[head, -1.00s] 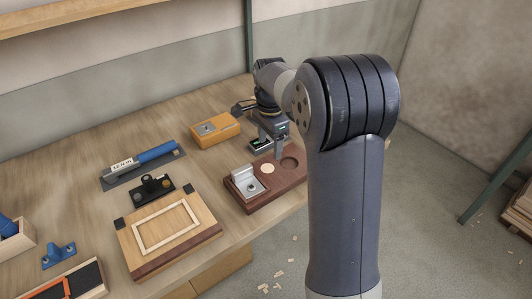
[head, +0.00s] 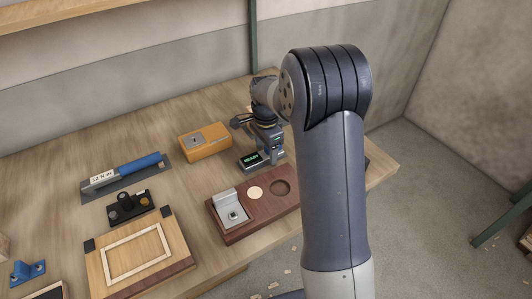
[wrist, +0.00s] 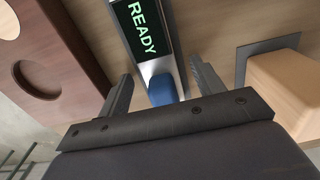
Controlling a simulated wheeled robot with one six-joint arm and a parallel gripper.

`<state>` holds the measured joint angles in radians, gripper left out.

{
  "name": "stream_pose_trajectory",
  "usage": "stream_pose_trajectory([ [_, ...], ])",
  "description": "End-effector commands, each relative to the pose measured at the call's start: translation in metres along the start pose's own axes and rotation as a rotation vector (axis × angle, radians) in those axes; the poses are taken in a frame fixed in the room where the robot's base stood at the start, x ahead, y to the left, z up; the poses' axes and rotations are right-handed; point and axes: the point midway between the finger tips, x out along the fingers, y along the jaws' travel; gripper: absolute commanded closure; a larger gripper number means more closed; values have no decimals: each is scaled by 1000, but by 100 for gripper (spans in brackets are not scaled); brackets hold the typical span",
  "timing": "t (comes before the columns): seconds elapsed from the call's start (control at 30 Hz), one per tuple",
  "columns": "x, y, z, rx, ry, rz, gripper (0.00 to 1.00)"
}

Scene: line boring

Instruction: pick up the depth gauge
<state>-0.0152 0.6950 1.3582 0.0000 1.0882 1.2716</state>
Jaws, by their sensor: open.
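A dark device with a green READY display (head: 249,158) lies on the bench behind the wooden tray; I take it as the depth gauge, though no label names it. In the wrist view its display (wrist: 143,28) runs down to a grey part and a blue end. My gripper (head: 269,152) is over its right part in the head view. In the wrist view my gripper (wrist: 162,72) is open, one finger on each side of the device's lower part. Nothing is held. Whether the fingers touch it, I cannot tell.
The reddish tray (head: 232,236) with round recesses stands in front, near the bench edge. An orange box (head: 204,142) is behind left. A blue-handled tool (head: 139,165), a black fixture (head: 128,207) and a framed board (head: 101,277) lie further left. A tan block (wrist: 288,88) is close right in the wrist view.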

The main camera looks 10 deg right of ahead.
Motion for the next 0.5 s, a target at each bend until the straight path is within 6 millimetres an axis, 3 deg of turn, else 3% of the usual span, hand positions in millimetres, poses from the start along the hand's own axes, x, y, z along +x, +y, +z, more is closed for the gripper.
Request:
stream_pose_trajectory([
  [0.1,0,0,0,0,0,0,38],
  [0.5,0,0,0,0,0,0,71],
])
